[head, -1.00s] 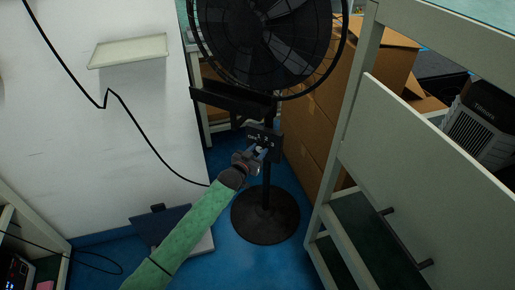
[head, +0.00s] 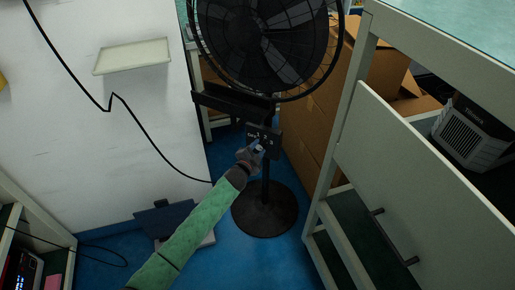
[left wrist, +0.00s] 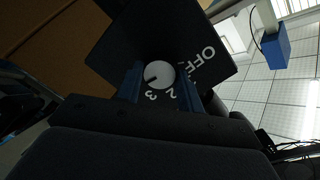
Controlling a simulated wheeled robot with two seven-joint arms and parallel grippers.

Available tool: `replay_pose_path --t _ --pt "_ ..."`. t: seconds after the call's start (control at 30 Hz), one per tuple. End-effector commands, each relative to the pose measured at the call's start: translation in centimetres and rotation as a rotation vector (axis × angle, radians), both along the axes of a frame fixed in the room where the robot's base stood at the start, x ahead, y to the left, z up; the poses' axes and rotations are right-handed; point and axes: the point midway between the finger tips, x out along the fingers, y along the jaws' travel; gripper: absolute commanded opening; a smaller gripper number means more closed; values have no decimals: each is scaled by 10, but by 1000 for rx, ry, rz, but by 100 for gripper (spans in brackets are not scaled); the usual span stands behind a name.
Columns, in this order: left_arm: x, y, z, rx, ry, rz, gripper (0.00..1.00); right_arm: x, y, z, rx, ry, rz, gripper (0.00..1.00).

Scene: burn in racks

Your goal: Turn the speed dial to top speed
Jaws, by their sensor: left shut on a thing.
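The black pedestal fan (head: 265,45) stands on a round base, with a dark control panel (head: 275,133) on its pole. In the left wrist view the panel (left wrist: 115,50) carries white marks OFF, 2 and 3; the 1 is not clear. The speed dial (left wrist: 160,74) is a round white knob with a short dark mark on its left side, toward the lower left near the 3. My left gripper (head: 258,149) is at the panel; its blue fingers (left wrist: 160,86) are on either side of the dial, shut on it. My right gripper is out of view.
Cardboard boxes (head: 315,120) stand behind the fan, right of the pole. A pale shelf rack (head: 425,175) fills the right side. A white wall (head: 110,150) with a hanging black cable is at left. Blue floor shows around the fan base (head: 265,213).

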Motion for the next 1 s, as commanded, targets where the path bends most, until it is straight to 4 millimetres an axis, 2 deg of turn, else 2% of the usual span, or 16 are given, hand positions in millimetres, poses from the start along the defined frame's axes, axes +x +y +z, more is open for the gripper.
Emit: replay_pose_path --t 0.43,0.77,1.0 --pt "0 -1 0 253 -131 -1 14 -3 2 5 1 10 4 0" --pt "0 -2 -1 312 -161 -1 14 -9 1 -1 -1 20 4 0" --pt "0 -1 -1 315 -162 0 14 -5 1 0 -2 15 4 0"
